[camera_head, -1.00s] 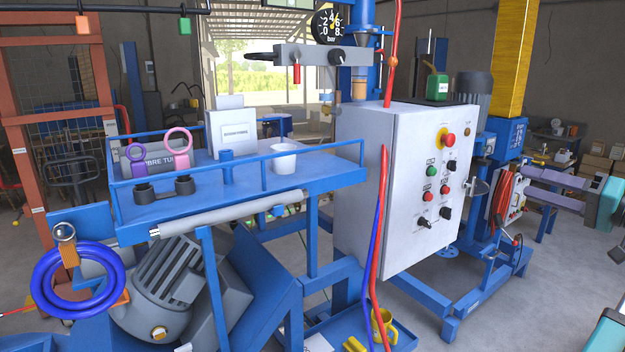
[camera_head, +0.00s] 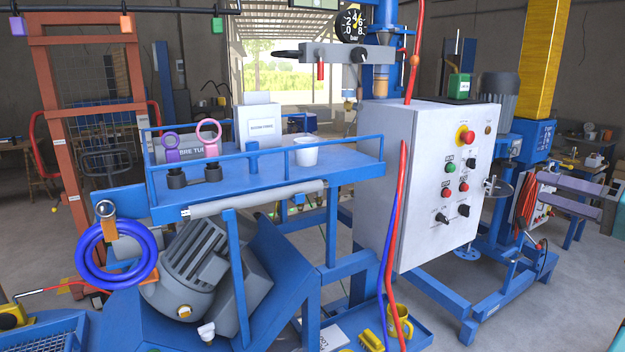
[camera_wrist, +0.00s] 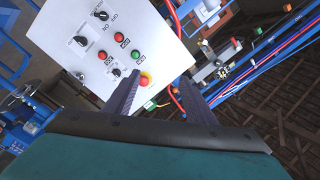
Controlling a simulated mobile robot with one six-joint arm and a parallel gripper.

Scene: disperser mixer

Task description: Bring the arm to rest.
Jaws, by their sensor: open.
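My gripper (camera_head: 548,188) is at the right edge in the head view, with grey-purple fingers pointing left and part of its teal body (camera_head: 614,207) cut off by the frame. In the wrist view my gripper (camera_wrist: 160,76) has its two fingers apart with nothing held between them. The white control cabinet (camera_head: 432,190) stands to the left of my gripper in the head view. Its panel (camera_wrist: 112,50), with knobs and a red button on yellow (camera_wrist: 145,79), lies beyond the fingertips in the wrist view. I cannot tell the exact distance, but no contact shows.
A blue bench (camera_head: 340,176) with a white cup (camera_head: 305,152) stands left of the cabinet. Red and blue hoses (camera_head: 392,235) hang before the cabinet. A blue-framed machine with a yellow column (camera_head: 541,60) stands behind my gripper. Open floor (camera_head: 575,300) lies at the lower right.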

